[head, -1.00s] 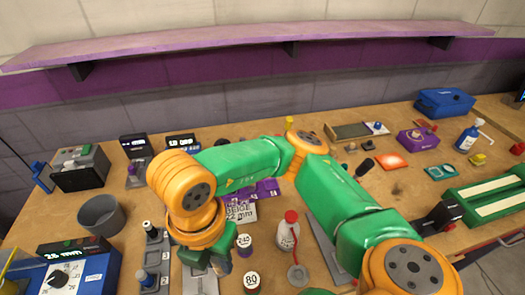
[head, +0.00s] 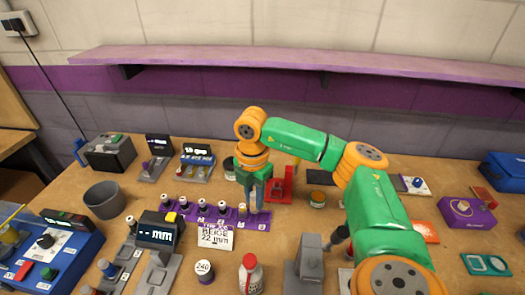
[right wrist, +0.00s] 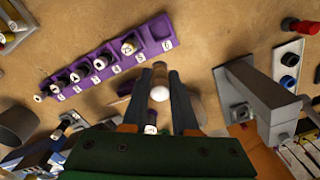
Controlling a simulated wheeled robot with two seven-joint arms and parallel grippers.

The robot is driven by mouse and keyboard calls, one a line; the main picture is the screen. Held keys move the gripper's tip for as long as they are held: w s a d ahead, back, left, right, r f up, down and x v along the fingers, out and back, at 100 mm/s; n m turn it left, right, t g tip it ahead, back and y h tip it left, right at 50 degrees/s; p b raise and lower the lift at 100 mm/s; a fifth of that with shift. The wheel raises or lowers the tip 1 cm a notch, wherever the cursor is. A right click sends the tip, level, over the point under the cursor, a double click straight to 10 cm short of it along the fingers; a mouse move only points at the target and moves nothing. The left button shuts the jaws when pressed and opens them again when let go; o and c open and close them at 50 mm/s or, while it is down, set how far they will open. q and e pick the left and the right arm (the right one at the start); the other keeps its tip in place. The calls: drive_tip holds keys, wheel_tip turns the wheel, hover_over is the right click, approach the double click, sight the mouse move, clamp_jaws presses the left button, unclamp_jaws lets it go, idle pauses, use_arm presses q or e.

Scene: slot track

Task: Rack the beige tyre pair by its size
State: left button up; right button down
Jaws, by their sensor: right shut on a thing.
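My right gripper (head: 260,207) points down by the right end of the purple slot rack (head: 225,222). In the right wrist view its fingers (right wrist: 160,105) are shut on a small brown-beige piece with a round white end (right wrist: 159,92), which I take for the beige tyre pair. The held piece looks apart from the rack (right wrist: 110,62) and beside it. The rack holds several small pieces in a row; the end slot nearest the gripper looks empty. A card (head: 215,236) reads BEIGE 22 mm. My left gripper is out of view.
A gauge (head: 160,230) with a blank mm display stands left of the card. A grey block fixture (head: 308,262) is to the right; a red stand (head: 281,187) is close behind the gripper.

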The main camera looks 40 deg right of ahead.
drive_tip(key=d+f, duration=0.4)
drive_tip(key=f, duration=0.1)
drive_tip(key=shift+w+d+f+p, duration=0.15)
drive_tip(key=shift+w+d+p, duration=0.1)
drive_tip(key=shift+w+p, duration=0.15)
wheel_tip(320, 180, down, 3)
drive_tip(key=shift+a+r+p, duration=0.15)
drive_tip(key=shift+p, duration=0.45)
drive_tip(key=shift+f, duration=0.35)
drive_tip(key=c, duration=0.7)
unclamp_jaws()
drive_tip(key=shift+r, duration=0.1)
drive_tip(key=shift+r, duration=0.1)
drive_tip(key=shift+r, duration=0.25)
wheel_tip(320, 180, up, 12)
drive_tip(key=shift+f+b, duration=0.2)
drive_tip(key=shift+b, duration=0.95)
